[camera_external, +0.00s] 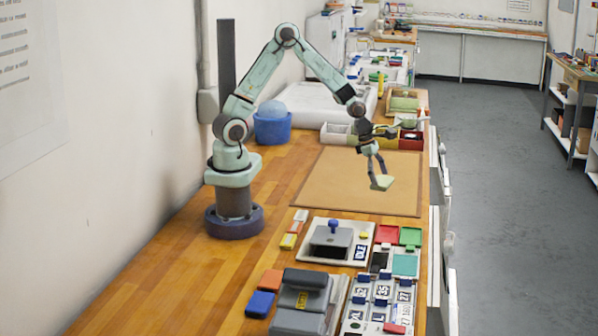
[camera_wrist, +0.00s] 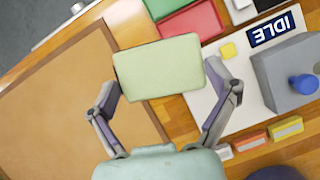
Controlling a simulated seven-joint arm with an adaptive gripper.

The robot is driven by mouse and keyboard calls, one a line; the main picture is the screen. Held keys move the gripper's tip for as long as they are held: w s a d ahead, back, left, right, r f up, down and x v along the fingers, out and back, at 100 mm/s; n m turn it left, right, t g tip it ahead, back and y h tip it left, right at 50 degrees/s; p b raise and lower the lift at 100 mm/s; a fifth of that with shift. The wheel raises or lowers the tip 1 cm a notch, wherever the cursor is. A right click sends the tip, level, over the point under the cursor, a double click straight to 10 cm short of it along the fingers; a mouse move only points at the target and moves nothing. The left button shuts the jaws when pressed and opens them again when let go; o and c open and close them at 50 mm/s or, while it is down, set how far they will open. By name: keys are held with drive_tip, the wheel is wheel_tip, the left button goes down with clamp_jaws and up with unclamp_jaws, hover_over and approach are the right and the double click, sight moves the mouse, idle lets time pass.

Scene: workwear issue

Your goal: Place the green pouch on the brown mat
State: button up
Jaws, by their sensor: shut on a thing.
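The green pouch (camera_wrist: 158,70) is a pale green, rounded rectangle between my gripper's two fingers in the wrist view. In the external view the pouch (camera_external: 382,183) hangs at the fingertips, above the right part of the brown mat. My gripper (camera_external: 376,172) points down and is shut on the pouch; its fingers (camera_wrist: 170,88) hold the pouch's left and right ends in the wrist view. The brown mat (camera_external: 325,182) lies flat on the wooden bench and is bare. The mat also fills the left of the wrist view (camera_wrist: 70,110). The pouch appears raised above it.
Nearer the camera, a white panel (camera_external: 310,250) carries a grey block with a blue knob. Red (camera_external: 387,234) and green (camera_external: 411,236) squares lie right of it. Divided bins (camera_external: 338,134) and a blue tub (camera_external: 272,125) stand behind. The bench's right edge is close to the mat.

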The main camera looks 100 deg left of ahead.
sight(365, 176)
drive_tip(key=s+a+n+y, duration=0.1)
drive_tip(key=s+a+n, duration=0.4)
drive_tip(key=a, duration=0.6)
drive_tip(key=s+a+n+y, duration=0.2)
drive_tip(key=s+a, duration=0.4)
drive_tip(key=a, duration=0.5)
drive_tip(key=w+a+f, duration=0.2)
drive_tip(key=a, duration=0.1)
drive_tip(key=w+a+f, duration=0.6)
drive_tip(key=shift+w+a, duration=0.15)
drive_tip(key=shift+a, duration=0.25)
drive_tip(key=shift+w+a+f, duration=0.2)
drive_tip(key=shift+a+f, duration=0.05)
drive_tip(key=shift+f, duration=1.8)
drive_tip(key=o, duration=0.9)
drive_tip(key=shift+f, duration=0.1)
